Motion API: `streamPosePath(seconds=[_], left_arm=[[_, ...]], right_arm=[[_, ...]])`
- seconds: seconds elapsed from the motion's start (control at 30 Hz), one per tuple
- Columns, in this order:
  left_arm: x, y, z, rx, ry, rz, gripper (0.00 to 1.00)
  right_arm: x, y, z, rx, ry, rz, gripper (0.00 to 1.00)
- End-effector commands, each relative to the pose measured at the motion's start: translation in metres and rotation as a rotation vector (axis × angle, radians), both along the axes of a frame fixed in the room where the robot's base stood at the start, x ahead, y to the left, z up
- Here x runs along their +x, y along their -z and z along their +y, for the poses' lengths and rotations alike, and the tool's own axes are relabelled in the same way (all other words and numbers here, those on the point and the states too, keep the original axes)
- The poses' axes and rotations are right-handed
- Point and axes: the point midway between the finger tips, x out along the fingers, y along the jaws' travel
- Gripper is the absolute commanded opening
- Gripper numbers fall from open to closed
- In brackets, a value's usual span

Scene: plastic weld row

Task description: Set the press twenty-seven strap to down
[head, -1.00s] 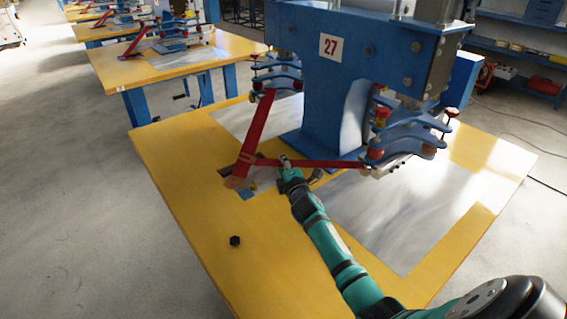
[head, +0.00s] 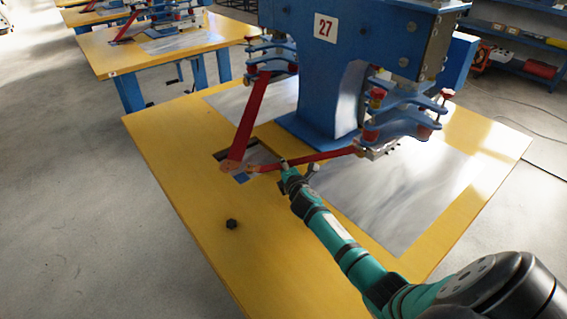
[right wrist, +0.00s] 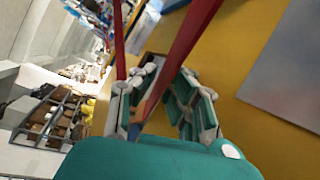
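The press (head: 325,90) is blue and carries a white label reading 27. Two red straps run from its arms towards the front of the yellow table. One strap (head: 250,115) slopes steeply on the left. The other strap (head: 325,156) runs from the right arm set, sloping gently down to the left, its end near the foot of the first. My right gripper (head: 298,165) is at this second strap, with fingers apart. In the right wrist view the strap (right wrist: 190,32) passes between the spread fingers (right wrist: 168,70); contact is unclear. My left gripper is out of view.
The yellow table (head: 180,135) has grey metal sheets (head: 400,205) set on it. Another yellow table (head: 110,52) stands behind left. Blue shelves (head: 520,65) stand at the back right.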

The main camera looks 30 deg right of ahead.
Motion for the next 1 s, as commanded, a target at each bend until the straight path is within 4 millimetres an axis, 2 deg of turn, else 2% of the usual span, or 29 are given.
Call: streamPosePath(seconds=[0.03, 0.13, 0.43, 0.57, 0.67, 1.0], left_arm=[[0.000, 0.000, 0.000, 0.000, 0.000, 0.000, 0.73], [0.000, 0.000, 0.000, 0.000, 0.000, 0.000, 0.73], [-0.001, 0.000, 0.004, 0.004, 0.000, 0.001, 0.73], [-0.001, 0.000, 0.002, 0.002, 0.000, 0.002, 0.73], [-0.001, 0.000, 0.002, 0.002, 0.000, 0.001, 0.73], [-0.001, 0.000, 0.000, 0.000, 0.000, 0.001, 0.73]], right_arm=[[-0.002, 0.005, 0.000, 0.002, 0.003, 0.010, 0.14], [-0.002, 0.005, 0.000, 0.001, 0.002, 0.008, 0.27], [-0.002, 0.002, 0.000, 0.001, 0.001, 0.004, 0.27], [-0.009, 0.000, 0.003, -0.001, -0.001, 0.003, 0.27], [-0.022, -0.002, 0.007, -0.001, -0.002, 0.003, 0.27], [-0.084, -0.015, 0.029, 0.001, -0.001, 0.005, 0.27]])
